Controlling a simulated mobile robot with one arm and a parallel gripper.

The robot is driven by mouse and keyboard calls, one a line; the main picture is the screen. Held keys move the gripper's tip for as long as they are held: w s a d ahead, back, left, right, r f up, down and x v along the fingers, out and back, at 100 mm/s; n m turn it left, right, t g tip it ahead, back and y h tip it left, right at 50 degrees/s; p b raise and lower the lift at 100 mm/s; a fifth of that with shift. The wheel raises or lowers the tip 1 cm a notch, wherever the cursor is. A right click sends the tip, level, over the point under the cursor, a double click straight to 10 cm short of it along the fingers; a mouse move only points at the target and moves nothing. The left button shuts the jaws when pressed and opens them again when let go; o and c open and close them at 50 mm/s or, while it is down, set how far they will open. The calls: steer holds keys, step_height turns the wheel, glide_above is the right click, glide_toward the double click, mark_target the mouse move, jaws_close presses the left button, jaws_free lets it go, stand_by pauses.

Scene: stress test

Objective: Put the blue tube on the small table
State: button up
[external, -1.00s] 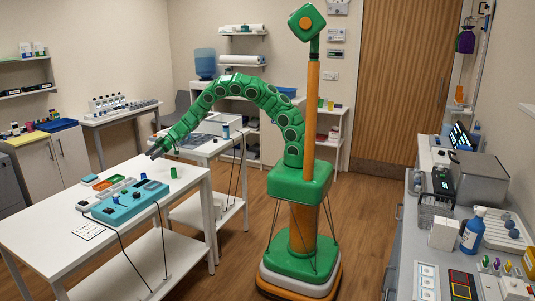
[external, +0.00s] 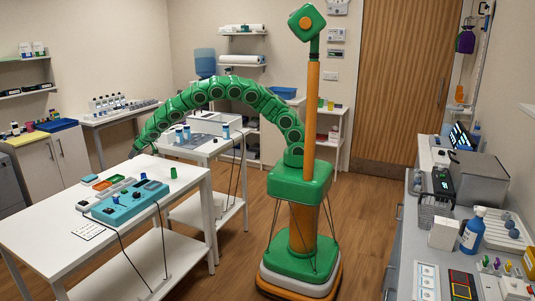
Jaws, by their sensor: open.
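Several blue-capped tubes stand on the white small table (external: 207,149): two side by side at its left, one of them a blue tube (external: 187,132), and another tube (external: 226,131) by the grey box. A small dark blue piece (external: 143,176) sits at the turquoise device on the front table; its exact shape is too small to tell. My gripper (external: 135,154) hangs at the end of the green arm, above the far edge of the front table and left of the small table. It is open and nothing shows in it.
The white front table (external: 45,235) holds a turquoise device (external: 130,203), small coloured trays (external: 104,185) and a green cup (external: 173,172). A grey box (external: 212,122) takes up the back of the small table. Dark cables hang from both tables.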

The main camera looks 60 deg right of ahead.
mark_target(144, 176)
steer(key=s+a+f+m+g+h, duration=0.1)
steer(key=s+a+g, duration=0.15)
steer(key=s, duration=0.35)
steer(key=s+a+f+m+g, duration=0.1)
steer(key=s+a+f, duration=0.15)
steer(key=s, duration=0.35)
steer(key=shift+g, duration=0.25)
steer(key=shift+x, duration=3.6)
steer(key=shift+w, duration=0.1)
steer(key=shift+r, duration=0.1)
jaws_close()
steer(key=shift+r, duration=0.1)
